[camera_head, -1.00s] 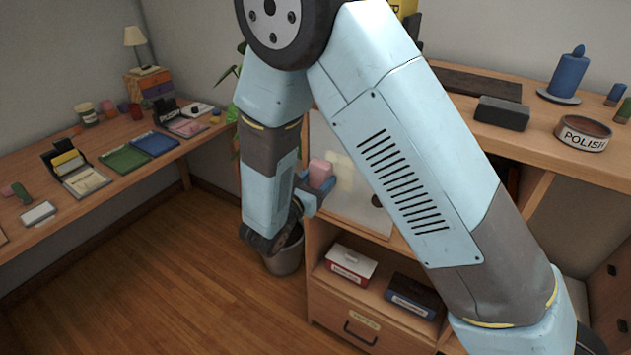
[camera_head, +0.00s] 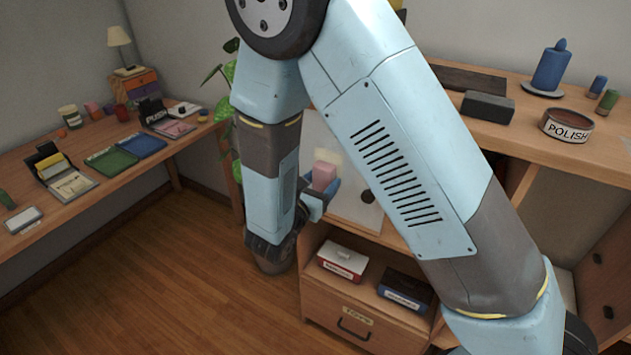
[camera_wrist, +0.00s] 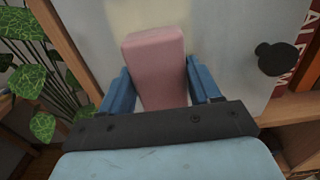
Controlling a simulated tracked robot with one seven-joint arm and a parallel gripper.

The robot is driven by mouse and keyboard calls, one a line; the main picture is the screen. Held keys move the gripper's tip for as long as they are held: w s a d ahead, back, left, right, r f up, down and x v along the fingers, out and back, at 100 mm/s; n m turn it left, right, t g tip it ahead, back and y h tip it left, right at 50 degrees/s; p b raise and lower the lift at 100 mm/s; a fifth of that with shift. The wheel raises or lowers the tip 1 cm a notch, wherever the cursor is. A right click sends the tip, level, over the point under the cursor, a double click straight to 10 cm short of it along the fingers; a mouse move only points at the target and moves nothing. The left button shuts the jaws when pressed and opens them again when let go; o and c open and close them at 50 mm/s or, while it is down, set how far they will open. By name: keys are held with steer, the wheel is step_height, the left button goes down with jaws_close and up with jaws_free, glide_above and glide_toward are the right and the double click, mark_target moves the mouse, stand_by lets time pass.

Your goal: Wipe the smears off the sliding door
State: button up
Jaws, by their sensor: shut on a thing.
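The sliding door (camera_head: 350,212) is a pale panel with a dark round knob (camera_wrist: 278,59), on the front of the wooden cabinet. A pink block (camera_wrist: 155,68), like a sponge or eraser, is held between the blue fingers of my gripper (camera_wrist: 160,84). In the head view the block (camera_head: 323,176) is in front of the door. It seems to be against the panel, but I cannot tell if it touches. A faint cream smear (camera_wrist: 140,16) shows on the door above the block in the wrist view. My arm hides part of the door in the head view.
A leafy plant (camera_wrist: 28,80) stands close left of the door. Red and dark boxes (camera_head: 342,262) sit on the open shelf below. The cabinet top holds a polish tin (camera_head: 566,125), a dark block (camera_head: 487,107) and a blue candle (camera_head: 552,65). A desk stands at left; the floor between is clear.

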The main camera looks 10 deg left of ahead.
mark_target(342, 167)
steer(key=shift+s+d+r, duration=0.25)
steer(key=shift+d+r, duration=0.1)
steer(key=shift+d, duration=0.25)
steer(key=shift+s+d+r, duration=0.2)
steer(key=shift+d+r, duration=0.1)
steer(key=shift+d, duration=0.35)
steer(key=shift+s+d+r, duration=0.25)
steer(key=shift+d+r, duration=0.1)
steer(key=shift+d, duration=0.25)
steer(key=shift+w+a, duration=0.55)
steer(key=shift+a, duration=0.65)
steer(key=shift+w+a, duration=0.5)
steer(key=shift+a, duration=0.75)
steer(key=shift+w+a, duration=0.55)
steer(key=shift+a, duration=0.65)
steer(key=shift+r, duration=1.05)
steer(key=shift+s+d, duration=0.55)
steer(key=shift+d, duration=0.65)
steer(key=shift+s+d, duration=0.5)
steer(key=shift+d, duration=0.75)
steer(key=shift+s+d, duration=0.55)
steer(key=shift+d, duration=0.65)
steer(key=v, duration=0.6)
